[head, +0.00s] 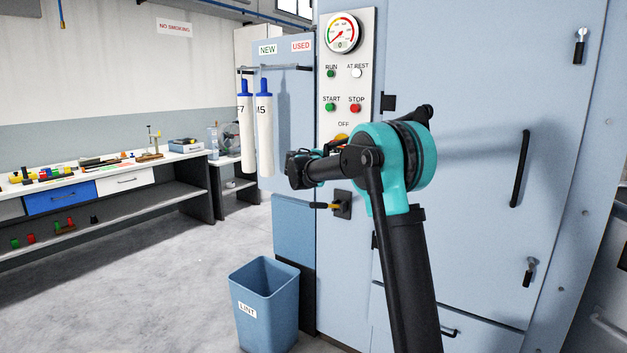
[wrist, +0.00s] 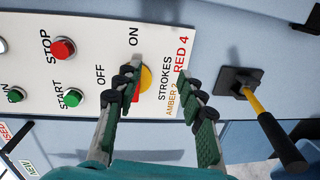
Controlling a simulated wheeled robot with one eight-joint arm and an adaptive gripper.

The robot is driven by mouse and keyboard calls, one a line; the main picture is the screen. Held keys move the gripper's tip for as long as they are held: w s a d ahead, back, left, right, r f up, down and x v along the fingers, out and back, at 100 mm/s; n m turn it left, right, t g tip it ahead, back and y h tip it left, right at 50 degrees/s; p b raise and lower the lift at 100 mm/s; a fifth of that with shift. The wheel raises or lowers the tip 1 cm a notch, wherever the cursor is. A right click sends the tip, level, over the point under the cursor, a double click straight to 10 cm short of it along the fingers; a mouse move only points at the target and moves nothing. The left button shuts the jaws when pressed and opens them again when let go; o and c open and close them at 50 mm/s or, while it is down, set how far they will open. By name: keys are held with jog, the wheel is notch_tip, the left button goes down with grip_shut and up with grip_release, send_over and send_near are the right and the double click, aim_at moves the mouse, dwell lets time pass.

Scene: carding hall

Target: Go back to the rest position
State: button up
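My gripper (wrist: 163,88) is open and empty, its two dark fingers apart in front of the control panel (wrist: 80,20). The left finger overlaps the edge of a yellow knob (wrist: 146,76) beside the ON and OFF labels; I cannot tell whether it touches. The right finger is over the panel edge by the "RED 4" print. In the head view my gripper (head: 300,168) is left of the teal arm joint, in front of the cabinet, and its fingers are hard to make out. The knob (head: 341,137) shows just above my arm, partly hidden.
A yellow-and-black handle (wrist: 275,130) sticks out beside the panel. Two white tubes (head: 264,130) hang left of my gripper. A blue lint bin (head: 264,320) stands on the floor below. A workbench (head: 170,159) is at the left, with clear floor before it.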

jog(key=s+d+f+m+g+y, duration=0.15)
jog(key=s+d+f, duration=0.25)
jog(key=s+f, duration=0.4)
jog(key=s+d+f+m+g+y, duration=0.1)
jog(key=s+d+f+m+g, duration=0.25)
jog(key=s, duration=0.65)
jog(key=s+d+f+m+g+y, duration=0.15)
jog(key=s+d+f, duration=0.25)
jog(key=s+f, duration=0.45)
jog(key=s+a+f+m+y, duration=0.1)
jog(key=s+f+y, duration=0.1)
jog(key=s+f, duration=0.3)
jog(key=s+a+f+m+g+y, duration=0.1)
jog(key=s+f, duration=0.5)
jog(key=s, duration=0.7)
jog(key=s+a+f+m+g+y, duration=0.1)
jog(key=s+a+f+y, duration=0.2)
jog(key=s, duration=0.6)
notch_tip(320, 180, down, 2)
jog(key=shift+s+a+f, duration=0.25)
jog(key=shift+s, duration=0.1)
jog(key=shift+g, duration=0.25)
